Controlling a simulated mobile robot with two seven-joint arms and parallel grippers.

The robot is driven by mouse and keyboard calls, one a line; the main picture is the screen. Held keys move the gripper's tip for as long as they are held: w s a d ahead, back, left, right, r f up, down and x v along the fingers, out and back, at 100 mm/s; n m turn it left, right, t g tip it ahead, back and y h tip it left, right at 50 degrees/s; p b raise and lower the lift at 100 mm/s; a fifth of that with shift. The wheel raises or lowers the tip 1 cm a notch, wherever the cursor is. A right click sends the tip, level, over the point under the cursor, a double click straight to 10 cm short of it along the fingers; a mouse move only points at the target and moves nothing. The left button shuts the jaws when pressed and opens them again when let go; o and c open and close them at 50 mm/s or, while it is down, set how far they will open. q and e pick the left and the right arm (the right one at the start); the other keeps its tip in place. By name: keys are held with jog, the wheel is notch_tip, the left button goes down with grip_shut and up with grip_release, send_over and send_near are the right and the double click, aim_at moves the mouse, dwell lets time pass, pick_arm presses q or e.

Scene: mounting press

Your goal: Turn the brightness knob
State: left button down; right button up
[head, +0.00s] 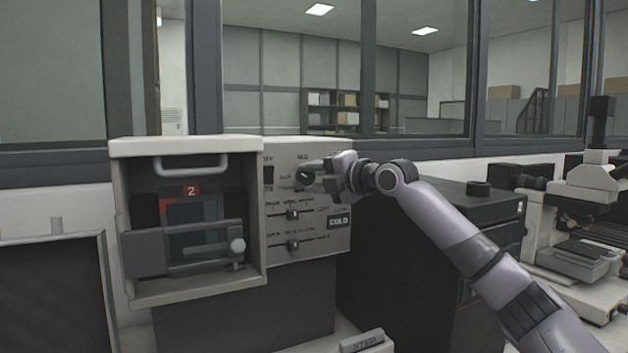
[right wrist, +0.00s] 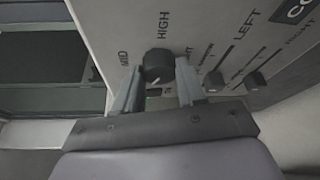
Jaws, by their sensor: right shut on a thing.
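The mounting press (head: 187,147) stands left of centre in the head view, with its control panel (head: 335,246) on the right side of its front. In the right wrist view, the dark round brightness knob (right wrist: 158,64) sits on the panel, by the words MID and HIGH. A partly covered label shows to its right. My right gripper (head: 303,181) is at the upper part of the panel, its two fingers on either side of the knob and shut on it. In the head view the gripper hides the knob. My left gripper is not in view.
Two sliders (head: 292,214) (head: 293,245) sit below the gripper on the panel. A dark cabinet (head: 385,265) stands right of the press, behind my right arm. A microscope (head: 592,185) stands at the far right. A window (head: 290,75) is behind.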

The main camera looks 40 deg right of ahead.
jog(key=m+t+b, duration=0.1)
jog(key=m, duration=0.3)
jog(key=m+t+b, duration=0.1)
jog(key=m, duration=0.1)
jog(key=shift+f+t+b, duration=0.3)
jog(key=shift+f+b, duration=0.05)
jog(key=shift+f, duration=0.05)
jog(key=m+t, duration=0.1)
jog(key=m, duration=0.2)
jog(key=m+h+b, duration=0.1)
jog(key=m, duration=0.2)
jog(key=shift+a+t+h+b, duration=0.15)
jog(key=shift+t+h+b, duration=0.15)
jog(key=shift+t, duration=0.1)
jog(key=shift+m, duration=0.4)
jog(key=o, duration=1.1)
jog(key=shift+c, duration=0.2)
jog(key=shift+f, duration=0.1)
